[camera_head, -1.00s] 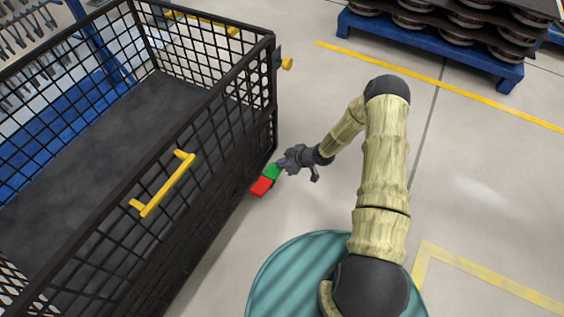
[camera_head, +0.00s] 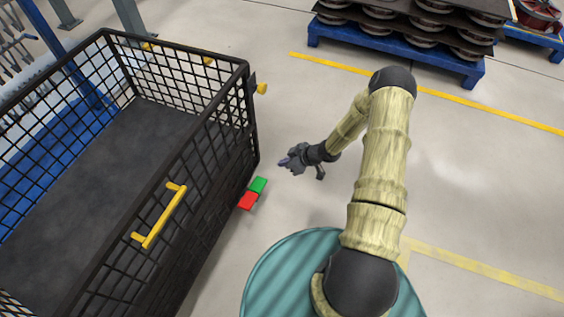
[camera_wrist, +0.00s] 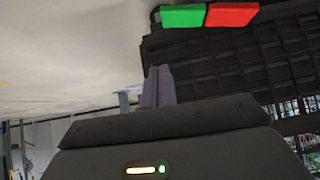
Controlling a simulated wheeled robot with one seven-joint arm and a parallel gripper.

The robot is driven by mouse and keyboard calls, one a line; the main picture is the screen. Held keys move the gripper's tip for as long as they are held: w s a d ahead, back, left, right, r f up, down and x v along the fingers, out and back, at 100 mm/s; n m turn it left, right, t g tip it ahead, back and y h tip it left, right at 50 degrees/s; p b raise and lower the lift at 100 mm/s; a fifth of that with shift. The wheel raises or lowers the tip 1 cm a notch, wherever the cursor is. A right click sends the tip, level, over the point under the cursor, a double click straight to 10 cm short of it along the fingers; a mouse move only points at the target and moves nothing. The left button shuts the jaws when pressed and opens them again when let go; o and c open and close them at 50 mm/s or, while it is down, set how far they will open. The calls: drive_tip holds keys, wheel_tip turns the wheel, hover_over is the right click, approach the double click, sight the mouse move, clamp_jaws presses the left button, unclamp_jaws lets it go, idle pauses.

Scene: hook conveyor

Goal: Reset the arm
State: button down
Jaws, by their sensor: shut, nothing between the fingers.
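My gripper (camera_head: 283,162) hangs over the open floor to the right of the black mesh cart (camera_head: 222,108), at the end of my bent arm. Its fingers are together with nothing between them. In the wrist view the closed fingers (camera_wrist: 159,86) point at the cart's dark side. A green block (camera_head: 258,185) and a red block (camera_head: 248,201) sit at the cart's lower right side, apart from my gripper. In the wrist view the green block (camera_wrist: 183,17) and red block (camera_wrist: 231,14) show at the top.
The cart has a yellow handle (camera_head: 160,216) on its near side. A blue pallet (camera_head: 385,57) with stacked dark parts stands at the back right. Yellow lines (camera_head: 480,266) mark the floor. The floor between cart and pallet is clear.

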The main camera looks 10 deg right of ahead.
drive_tip(key=shift+r, duration=0.1)
idle(0.3)
drive_tip(key=s+d+r+m+h+p, duration=0.1)
drive_tip(key=r+m+h+p, duration=0.1)
drive_tip(key=r, duration=0.6)
drive_tip(key=s+d+r+m+g+h+p, duration=0.1)
drive_tip(key=s+d+r+h+p, duration=0.15)
drive_tip(key=r, duration=0.65)
drive_tip(key=s+d+r+m+h+p, duration=0.1)
drive_tip(key=r+m+h, duration=0.1)
drive_tip(key=r, duration=0.6)
drive_tip(key=s+a+r+m+g+p, duration=0.1)
drive_tip(key=s+a+r+m+p, duration=0.15)
drive_tip(key=s+r, duration=0.6)
drive_tip(key=s+a+r+m+p, duration=0.2)
drive_tip(key=s+r+m, duration=0.1)
drive_tip(key=s+r, duration=0.5)
wheel_tip(320, 180, up, 38)
drive_tip(key=w+p, duration=0.1)
drive_tip(key=p, duration=3.6)
drive_tip(key=shift+d+h, duration=0.35)
drive_tip(key=shift+h, duration=0.1)
drive_tip(key=shift+w, duration=0.1)
